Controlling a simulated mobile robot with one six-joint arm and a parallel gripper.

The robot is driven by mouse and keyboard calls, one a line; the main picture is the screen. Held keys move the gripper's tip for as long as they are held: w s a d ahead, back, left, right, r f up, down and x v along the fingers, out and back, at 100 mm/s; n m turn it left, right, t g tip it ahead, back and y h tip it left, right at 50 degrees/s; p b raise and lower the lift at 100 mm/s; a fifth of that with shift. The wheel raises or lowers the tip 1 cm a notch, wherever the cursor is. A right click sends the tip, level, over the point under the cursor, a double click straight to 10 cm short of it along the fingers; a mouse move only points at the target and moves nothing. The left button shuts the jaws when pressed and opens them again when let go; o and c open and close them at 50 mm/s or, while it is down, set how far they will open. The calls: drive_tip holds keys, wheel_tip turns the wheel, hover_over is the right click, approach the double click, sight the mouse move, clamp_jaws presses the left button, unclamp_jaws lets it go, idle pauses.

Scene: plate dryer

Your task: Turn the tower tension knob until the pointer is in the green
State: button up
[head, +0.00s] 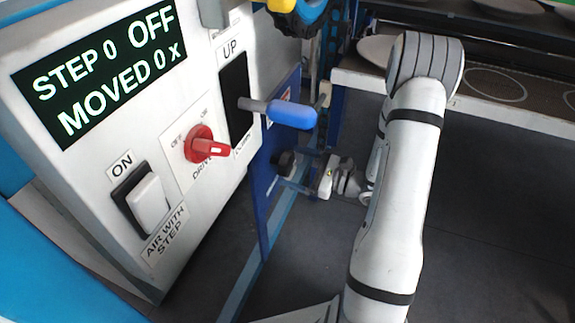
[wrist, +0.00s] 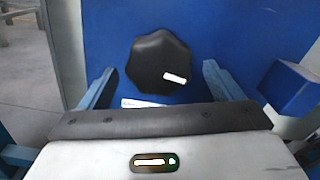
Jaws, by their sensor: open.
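The tension knob (wrist: 158,62) is black, lobed, with a white mark at its lower right, on a blue panel (wrist: 225,25). In the head view the knob (head: 284,162) shows low on the blue panel, partly hidden by my gripper. My gripper (head: 300,172) is open in front of it. In the wrist view the two fingers of my gripper (wrist: 158,85) stand left and right of the knob, apart from it. A white label strip (wrist: 145,103) shows below the knob, mostly hidden by my gripper. I see no pointer or green zone in either view.
A control box (head: 110,100) at left has a red drive switch (head: 205,146), a white rocker (head: 149,203) and a display reading OFF. A blue-handled lever (head: 290,113) juts out above my gripper. A blue block (wrist: 290,87) sits right of the knob.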

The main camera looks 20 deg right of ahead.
drive_tip(key=shift+x, duration=1.3)
drive_tip(key=shift+c, duration=0.5)
